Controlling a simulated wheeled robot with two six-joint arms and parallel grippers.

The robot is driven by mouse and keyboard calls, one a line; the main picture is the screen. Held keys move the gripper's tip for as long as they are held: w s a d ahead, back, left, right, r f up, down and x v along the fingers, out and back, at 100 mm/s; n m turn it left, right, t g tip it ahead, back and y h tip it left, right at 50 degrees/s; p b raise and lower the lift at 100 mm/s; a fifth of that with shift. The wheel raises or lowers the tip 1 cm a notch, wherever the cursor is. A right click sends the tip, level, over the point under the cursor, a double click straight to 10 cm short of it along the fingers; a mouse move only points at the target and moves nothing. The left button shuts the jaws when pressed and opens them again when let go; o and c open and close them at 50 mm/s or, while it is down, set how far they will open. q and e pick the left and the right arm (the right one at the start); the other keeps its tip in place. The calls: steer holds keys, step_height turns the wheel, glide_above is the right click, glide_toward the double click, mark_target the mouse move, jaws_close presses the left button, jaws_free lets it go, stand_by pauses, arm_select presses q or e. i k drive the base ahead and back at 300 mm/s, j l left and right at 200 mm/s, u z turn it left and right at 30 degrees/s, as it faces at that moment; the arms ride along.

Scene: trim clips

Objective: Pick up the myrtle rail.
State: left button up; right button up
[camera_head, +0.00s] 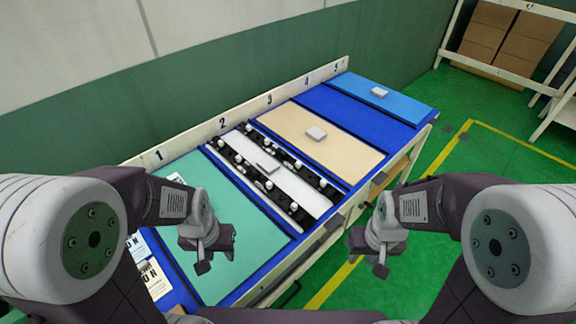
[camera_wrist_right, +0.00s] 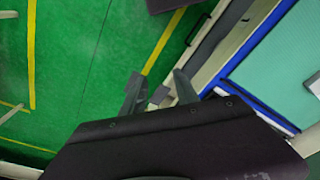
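Two long dark strips with white knobs lie on a white panel (camera_head: 300,188) on the blue table: a left strip (camera_head: 247,175) and a right strip (camera_head: 300,168). No name is readable on them, so I cannot tell which piece is the myrtle rail. My left gripper (camera_head: 216,262) is open and empty above the green panel (camera_head: 230,225). My right gripper (camera_head: 369,260) is open and empty beyond the table's front edge, over the floor. Its two spread fingers (camera_wrist_right: 158,95) also show in the right wrist view.
The blue table (camera_head: 325,102) has a numbered back board (camera_head: 245,112). A beige panel (camera_head: 340,145) and a light blue panel (camera_head: 395,105) carry small grey blocks. Printed labels (camera_head: 153,278) lie at left. Green floor (camera_head: 480,150) is open at right; shelving stands behind.

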mark_target(332, 196)
steer(key=i+l+u, duration=0.25)
steer(key=u, duration=0.2)
steer(key=i+l+u, duration=0.2)
steer(key=l+u, duration=0.3)
steer(key=i+l+u, duration=0.1)
steer(key=l+u, duration=1.3)
steer(key=l, duration=0.15)
